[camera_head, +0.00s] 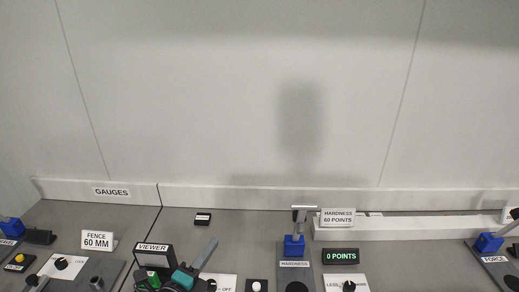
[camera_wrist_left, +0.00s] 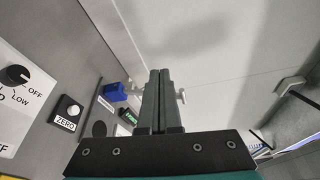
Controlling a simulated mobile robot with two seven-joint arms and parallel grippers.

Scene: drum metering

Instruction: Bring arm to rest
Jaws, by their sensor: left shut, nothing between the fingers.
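My left gripper (camera_head: 213,244) is low in the head view, left of centre, with grey fingers and a teal body. Its fingers point up and to the right, above the panel between the viewer and the hardness station. In the left wrist view its two fingers (camera_wrist_left: 160,73) lie together, shut and empty. They are seen in front of the pale wall and touch nothing that I can make out. My right gripper is in neither view.
The black VIEWER box (camera_head: 153,257) stands left of the gripper. The blue HARDNESS lever block (camera_head: 294,246) and the "0 POINTS" display (camera_head: 340,256) are to its right. A white ZERO button (camera_wrist_left: 69,110) shows in the wrist view. The wall (camera_head: 240,100) behind is bare.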

